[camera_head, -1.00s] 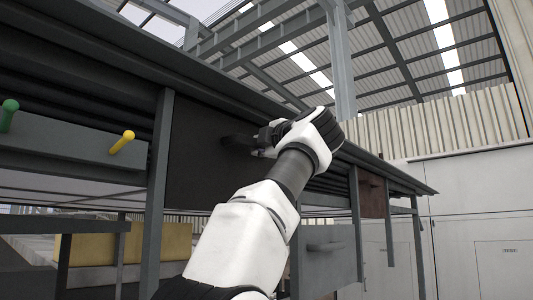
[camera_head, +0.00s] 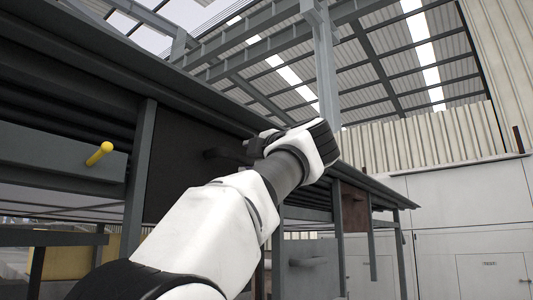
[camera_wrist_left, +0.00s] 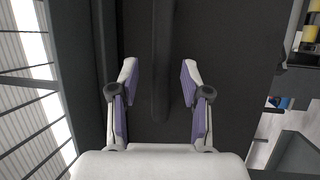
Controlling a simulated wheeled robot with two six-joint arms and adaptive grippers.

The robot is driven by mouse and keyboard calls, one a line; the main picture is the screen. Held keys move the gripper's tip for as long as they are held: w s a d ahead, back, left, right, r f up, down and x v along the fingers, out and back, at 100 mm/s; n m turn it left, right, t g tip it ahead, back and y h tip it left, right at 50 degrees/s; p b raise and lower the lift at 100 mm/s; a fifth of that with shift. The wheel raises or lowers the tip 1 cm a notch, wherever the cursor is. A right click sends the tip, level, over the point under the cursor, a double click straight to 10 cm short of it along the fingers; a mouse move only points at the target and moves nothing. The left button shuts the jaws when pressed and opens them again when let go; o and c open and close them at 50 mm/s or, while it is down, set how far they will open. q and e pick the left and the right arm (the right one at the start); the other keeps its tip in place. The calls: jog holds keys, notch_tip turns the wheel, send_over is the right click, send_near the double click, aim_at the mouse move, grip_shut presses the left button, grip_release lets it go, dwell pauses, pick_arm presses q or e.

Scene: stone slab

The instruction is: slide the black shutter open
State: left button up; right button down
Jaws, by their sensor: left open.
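The black shutter (camera_head: 184,155) is a dark flat panel in the bench front, just right of a grey post in the head view. A dark bar handle (camera_head: 222,153) sticks out from it. My left gripper (camera_head: 257,145) is at the handle's right end, partly hidden behind my own wrist. In the left wrist view the shutter (camera_wrist_left: 232,50) fills the background. There the handle (camera_wrist_left: 162,50) runs between the two spread fingers of my left gripper (camera_wrist_left: 159,68), with a gap on each side. My right gripper is out of view.
A yellow knob (camera_head: 100,153) is on a grey drawer front (camera_head: 50,148) to the left. A brown panel (camera_head: 355,207) and a grey drawer with a handle (camera_head: 310,262) are to the right. The bench's top edge (camera_head: 200,85) runs above my arm.

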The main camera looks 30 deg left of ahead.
pick_arm(q)
jog(key=v, duration=0.8)
jog(key=shift+s, duration=0.15)
jog(key=shift+d, duration=0.15)
